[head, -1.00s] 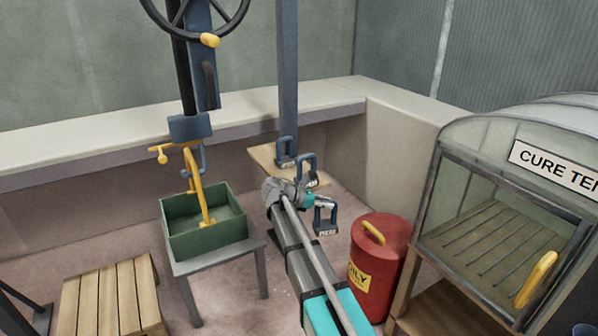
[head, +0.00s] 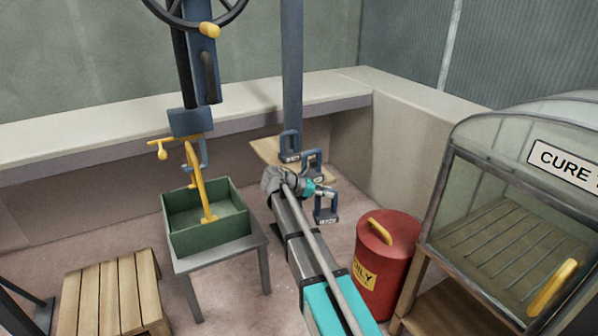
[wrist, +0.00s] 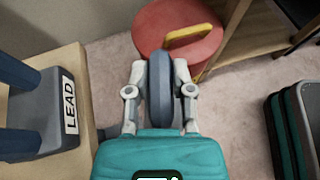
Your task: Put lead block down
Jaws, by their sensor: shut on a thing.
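A blue lead block (head: 325,207) with a loop handle and a white label hangs from my gripper (head: 322,191) in the head view. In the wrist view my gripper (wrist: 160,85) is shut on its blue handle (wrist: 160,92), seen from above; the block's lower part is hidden. Two more lead blocks stand on a low wooden board, one at the back (head: 290,147) and one nearer (head: 311,164). One block marked LEAD (wrist: 38,120) shows on the wooden board (wrist: 80,75) left of my gripper in the wrist view. The held block is beside the board, not over it.
A red oily-waste bin (head: 388,262) stands right of the held block; it also shows in the wrist view (wrist: 178,40). A glazed cure tent (head: 500,225) is farther right. A green box (head: 180,240) on a grey stand is left. A blue post (head: 291,70) rises behind the blocks.

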